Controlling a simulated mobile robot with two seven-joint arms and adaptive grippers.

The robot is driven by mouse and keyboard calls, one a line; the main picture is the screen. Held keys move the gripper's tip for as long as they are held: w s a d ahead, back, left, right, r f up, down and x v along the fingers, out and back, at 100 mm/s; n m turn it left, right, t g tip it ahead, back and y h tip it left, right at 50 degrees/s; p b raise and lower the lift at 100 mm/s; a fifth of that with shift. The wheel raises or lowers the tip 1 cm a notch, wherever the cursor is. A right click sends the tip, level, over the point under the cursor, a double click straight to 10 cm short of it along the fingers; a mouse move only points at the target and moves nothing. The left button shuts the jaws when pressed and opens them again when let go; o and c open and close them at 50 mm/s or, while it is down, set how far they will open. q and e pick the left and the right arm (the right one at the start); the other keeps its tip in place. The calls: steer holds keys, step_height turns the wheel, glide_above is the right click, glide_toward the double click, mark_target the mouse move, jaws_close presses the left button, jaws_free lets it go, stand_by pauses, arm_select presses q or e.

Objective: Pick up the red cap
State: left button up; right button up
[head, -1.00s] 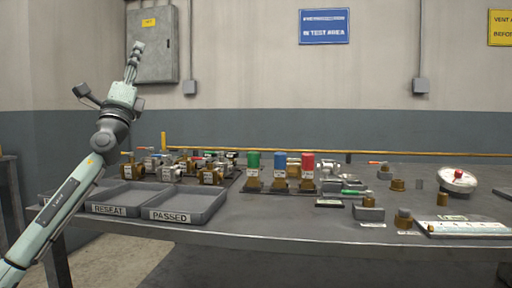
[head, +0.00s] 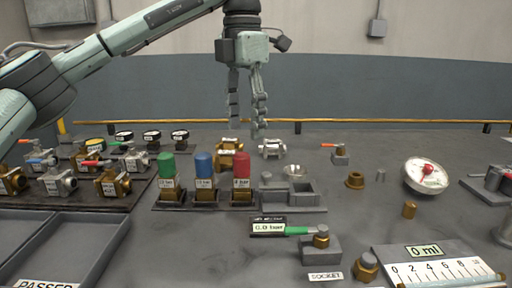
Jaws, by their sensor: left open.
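The red cap (head: 241,166) sits on top of a brass body, at the right end of a row of three. The blue cap (head: 203,166) is in the middle and the green cap (head: 167,165) is at the left end. My left gripper (head: 247,130) hangs from above, fingers pointing down and apart, with nothing between them. In the picture its fingertips are above the red cap; it appears to be farther back, over the brass fittings. My right gripper does not show.
Brass and silver valves (head: 112,184) stand on a dark board at left, near an empty grey tray (head: 104,224). A dial gauge (head: 425,175) and a scale block (head: 448,270) lie at right. A green-handled tool (head: 298,231) lies in front. Bare tabletop shows between them.

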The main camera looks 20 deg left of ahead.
mark_target(242, 154)
arm_select(q)
steer(key=shift+s+a+f, duration=0.15)
steer(key=shift+f, duration=0.55)
steer(key=shift+s+a+f, duration=0.1)
steer(key=shift+f, duration=0.6)
steer(key=shift+s+a+f, duration=0.1)
steer(key=shift+f, duration=2.25)
steer(key=c, duration=1.2)
steer(key=shift+c, duration=0.2)
steer(key=shift+r, duration=0.15)
